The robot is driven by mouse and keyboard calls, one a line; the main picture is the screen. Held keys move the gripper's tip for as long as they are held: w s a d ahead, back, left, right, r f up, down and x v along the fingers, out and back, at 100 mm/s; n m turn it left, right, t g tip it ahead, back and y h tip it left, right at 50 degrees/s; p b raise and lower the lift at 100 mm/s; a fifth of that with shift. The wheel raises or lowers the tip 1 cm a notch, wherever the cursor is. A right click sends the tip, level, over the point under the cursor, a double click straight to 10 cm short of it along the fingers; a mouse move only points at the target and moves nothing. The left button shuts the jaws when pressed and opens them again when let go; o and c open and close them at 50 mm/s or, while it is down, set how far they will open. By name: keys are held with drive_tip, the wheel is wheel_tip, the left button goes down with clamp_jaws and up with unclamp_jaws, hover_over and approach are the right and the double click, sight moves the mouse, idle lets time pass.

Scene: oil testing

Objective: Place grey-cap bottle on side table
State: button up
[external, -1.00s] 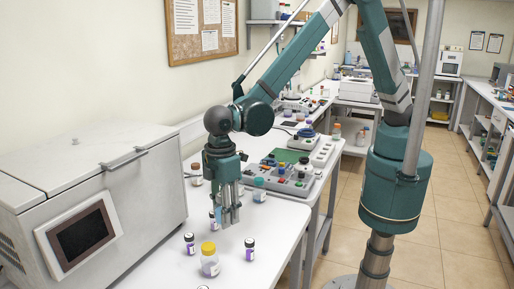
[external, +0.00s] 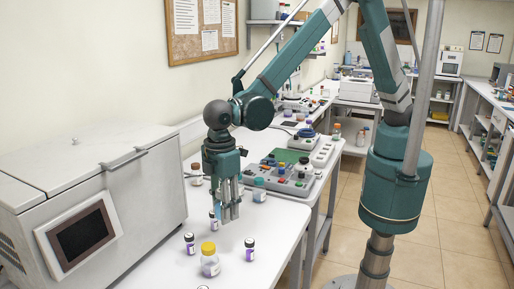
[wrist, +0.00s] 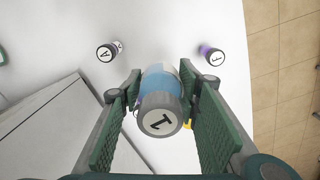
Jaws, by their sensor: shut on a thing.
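The grey-cap bottle (wrist: 160,108) has a blue label and a round grey cap marked with a 1. In the wrist view it sits between the two green-padded fingers of my gripper (wrist: 162,112), which is shut on it, with the cap facing the camera. In the external view my gripper (external: 229,212) points down over the white table (external: 268,222), and the bottle is mostly hidden by the fingers. I cannot tell the exact gap between the bottle and the tabletop.
A yellow-cap bottle (external: 210,260) stands in front of my gripper, between two small purple-label bottles (external: 190,243) (external: 249,249). A large grey-white machine (external: 110,200) stands on the left. A teal-cap bottle (external: 259,189) and a control box (external: 285,178) are behind. Bare table lies right of my gripper.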

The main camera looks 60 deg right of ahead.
wheel_tip(320, 180, up, 4)
drive_tip(key=shift+f, duration=0.1)
drive_tip(key=w+d+m+b, duration=0.1)
drive_tip(key=w+d+m, duration=0.4)
drive_tip(key=w+d, duration=1.55)
drive_tip(key=w+d+m, duration=0.2)
drive_tip(key=w+d, duration=0.4)
drive_tip(key=d, duration=0.3)
drive_tip(key=w+d+m+b, duration=0.1)
drive_tip(key=w+d, duration=0.5)
drive_tip(key=d, duration=0.4)
drive_tip(key=w+d+m, duration=0.2)
drive_tip(key=w+d, duration=0.4)
drive_tip(key=d, duration=0.3)
drive_tip(key=w+d+m+b, duration=0.1)
drive_tip(key=w+d+m, duration=0.15)
drive_tip(key=d, duration=1.45)
drive_tip(key=w+d+m, duration=0.1)
drive_tip(key=d+m, duration=0.2)
drive_tip(key=d, duration=1.4)
drive_tip(key=s+d+m+b, duration=0.15)
drive_tip(key=s+d, duration=0.25)
drive_tip(key=d, duration=1.1)
drive_tip(key=s+d+m+p, duration=0.1)
drive_tip(key=s+d+m, duration=0.25)
drive_tip(key=d, duration=1.05)
drive_tip(key=shift+s+f, duration=0.2)
drive_tip(key=shift+f, duration=1.1)
drive_tip(key=shift+s+f, duration=0.15)
drive_tip(key=shift+f, duration=1.1)
